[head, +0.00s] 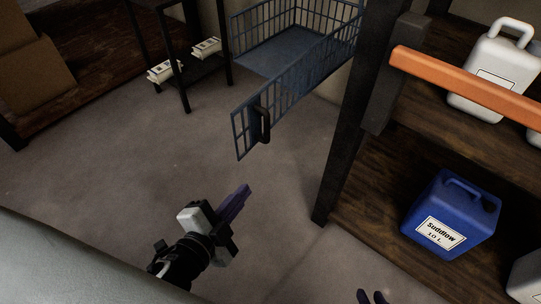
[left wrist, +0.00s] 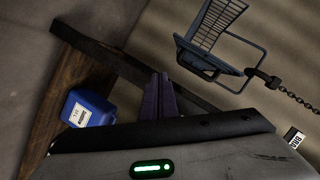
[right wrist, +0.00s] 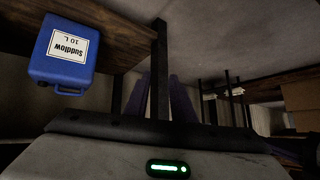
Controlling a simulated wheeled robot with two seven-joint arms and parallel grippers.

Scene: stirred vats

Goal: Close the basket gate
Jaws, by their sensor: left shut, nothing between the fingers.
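The blue-grey wire basket (head: 275,52) is at the top middle of the head view, with a solid floor and barred sides. Its barred gate (head: 241,133) stands swung out past the basket's front edge, leaving the front open. A dark handle (head: 265,125) is on the gate. My left gripper (head: 247,189) is shut and empty, below and apart from the gate. The basket also shows in the left wrist view (left wrist: 208,22), tilted. My right gripper (head: 371,297) shows only its fingertips at the bottom edge; the right wrist view shows its fingers (right wrist: 161,98) apart, with nothing between.
A wooden shelf with a dark post (head: 345,150) and orange rail (head: 465,85) stands at right. It holds a blue canister (head: 465,205) and white canisters (head: 495,70). A dark rack (head: 185,85) stands behind. The floor around my left gripper is clear.

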